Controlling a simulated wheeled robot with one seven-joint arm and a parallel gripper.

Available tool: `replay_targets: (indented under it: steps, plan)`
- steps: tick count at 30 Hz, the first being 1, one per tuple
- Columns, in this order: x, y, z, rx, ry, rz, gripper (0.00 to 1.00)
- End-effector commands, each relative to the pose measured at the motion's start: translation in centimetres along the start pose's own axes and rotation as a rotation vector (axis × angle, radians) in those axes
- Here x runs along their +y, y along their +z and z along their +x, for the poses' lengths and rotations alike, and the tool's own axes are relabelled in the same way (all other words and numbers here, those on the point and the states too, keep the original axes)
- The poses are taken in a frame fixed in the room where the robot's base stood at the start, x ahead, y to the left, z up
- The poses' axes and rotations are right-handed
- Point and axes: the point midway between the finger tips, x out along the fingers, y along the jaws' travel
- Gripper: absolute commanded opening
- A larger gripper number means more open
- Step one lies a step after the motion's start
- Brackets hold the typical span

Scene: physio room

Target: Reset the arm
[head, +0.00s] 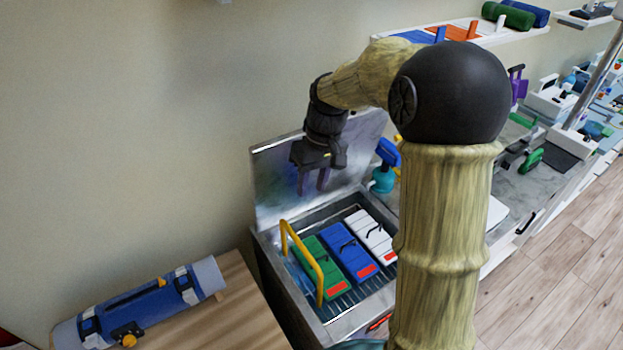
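My gripper (313,182) hangs at the end of my arm, above the back part of an open metal basin. Nothing shows between the fingers. My arm rises at the right of the view, bends at a large dark joint and reaches left to the gripper. The arm hides part of the counter behind it.
The basin (263,238) holds green (318,262), blue (352,254) and white (365,229) packs. A yellow handle (304,262) rises at its left. A blue roll (140,305) lies on a wooden table (235,310). A teal bottle (383,179) stands behind. A shelf (520,35) runs above.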

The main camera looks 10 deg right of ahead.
Motion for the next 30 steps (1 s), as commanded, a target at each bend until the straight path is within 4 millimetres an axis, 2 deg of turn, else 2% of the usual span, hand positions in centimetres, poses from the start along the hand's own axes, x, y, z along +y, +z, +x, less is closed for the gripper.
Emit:
replay_targets:
  steps: [7,11,17,24,27,30]
  plan:
    - [0.0,0.2,0.1,0.001,0.005,0.005,0.36]
    - [0.1,1.5,0.7,0.017,0.036,0.039,0.36]
    - [0.8,5.9,2.6,0.08,0.127,0.152,0.36]
    - [1.2,12.4,4.8,0.191,0.213,0.292,0.36]
    - [1.1,14.6,5.6,0.232,0.229,0.335,0.36]
    - [1.1,15.8,6.0,0.257,0.238,0.362,0.36]
